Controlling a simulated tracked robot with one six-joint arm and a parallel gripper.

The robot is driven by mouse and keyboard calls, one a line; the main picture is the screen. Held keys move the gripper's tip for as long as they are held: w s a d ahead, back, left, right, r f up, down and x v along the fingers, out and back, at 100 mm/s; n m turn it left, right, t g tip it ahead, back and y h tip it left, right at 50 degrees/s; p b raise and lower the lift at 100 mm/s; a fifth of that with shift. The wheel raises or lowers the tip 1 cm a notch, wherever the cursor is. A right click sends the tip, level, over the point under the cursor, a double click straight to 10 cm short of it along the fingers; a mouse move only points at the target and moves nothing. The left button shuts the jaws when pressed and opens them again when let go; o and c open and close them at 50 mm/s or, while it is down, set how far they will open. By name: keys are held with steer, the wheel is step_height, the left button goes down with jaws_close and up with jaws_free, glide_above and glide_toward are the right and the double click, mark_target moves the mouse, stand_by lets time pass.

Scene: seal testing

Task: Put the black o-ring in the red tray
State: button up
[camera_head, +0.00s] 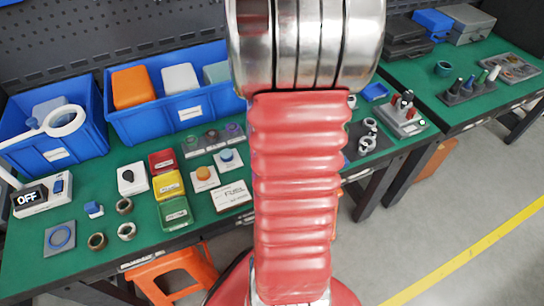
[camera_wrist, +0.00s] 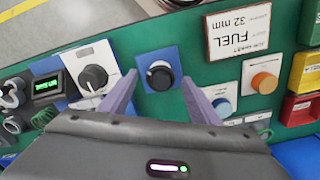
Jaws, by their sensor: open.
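My gripper (camera_wrist: 158,80) is open in the wrist view, with its two purple fingers spread and nothing held between them. A black round piece (camera_wrist: 156,78) on a blue square plate (camera_wrist: 172,54) shows between the fingertips. I cannot tell whether this is the black o-ring or a knob, or how far below the fingers it is. The red tray (camera_head: 162,161) sits on the green bench left of my arm in the head view, behind the yellow tray. It also shows at the right edge of the wrist view (camera_wrist: 298,112). My arm hides my gripper in the head view.
A FUEL card (camera_head: 231,196), an orange button box (camera_head: 205,178) and a blue button box (camera_head: 228,160) stand between my arm and the trays. A black knob box (camera_wrist: 93,75) is beside the left finger. Blue bins (camera_head: 180,110) line the back.

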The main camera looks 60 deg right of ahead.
steer(key=shift+c, duration=0.4)
steer(key=c, duration=1.1)
